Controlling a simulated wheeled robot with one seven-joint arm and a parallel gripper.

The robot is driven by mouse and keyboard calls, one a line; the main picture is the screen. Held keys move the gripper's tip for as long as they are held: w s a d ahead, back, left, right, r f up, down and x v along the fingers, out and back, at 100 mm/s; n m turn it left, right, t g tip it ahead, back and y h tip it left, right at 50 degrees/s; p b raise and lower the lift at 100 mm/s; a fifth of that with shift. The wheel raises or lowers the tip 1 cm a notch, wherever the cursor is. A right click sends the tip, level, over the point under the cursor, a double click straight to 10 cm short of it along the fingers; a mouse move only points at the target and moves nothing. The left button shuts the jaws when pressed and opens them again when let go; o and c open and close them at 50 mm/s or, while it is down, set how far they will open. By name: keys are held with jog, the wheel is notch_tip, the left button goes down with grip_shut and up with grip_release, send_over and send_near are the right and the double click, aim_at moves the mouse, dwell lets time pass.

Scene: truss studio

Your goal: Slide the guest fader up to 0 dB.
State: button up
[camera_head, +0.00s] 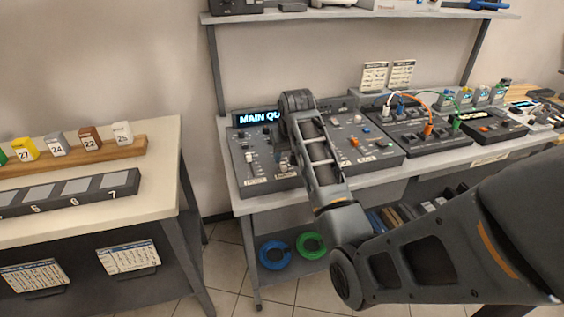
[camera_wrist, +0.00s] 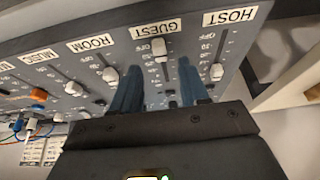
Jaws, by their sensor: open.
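The guest fader (camera_wrist: 158,48) is a pale knob in a slot on the dark mixing console (camera_head: 240,177), under the label GUEST, which reads upside down in the wrist view. The knob sits at the end of its slot near the OFF mark. My gripper (camera_wrist: 159,68) is open, with its two blue fingers on either side of the guest slot and their tips close to the knob. Whether they touch it I cannot tell. In the head view my arm hides the gripper and part of the console.
In the wrist view the host fader (camera_wrist: 217,72) stands to the right, the room fader (camera_wrist: 110,74) and music fader (camera_wrist: 73,88) to the left. A patch panel with cables (camera_head: 420,128) is right of the console. A separate table (camera_head: 150,172) stands at the left.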

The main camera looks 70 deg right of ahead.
aim_at(283, 164)
jog(key=shift+x, duration=2.45)
grip_shut()
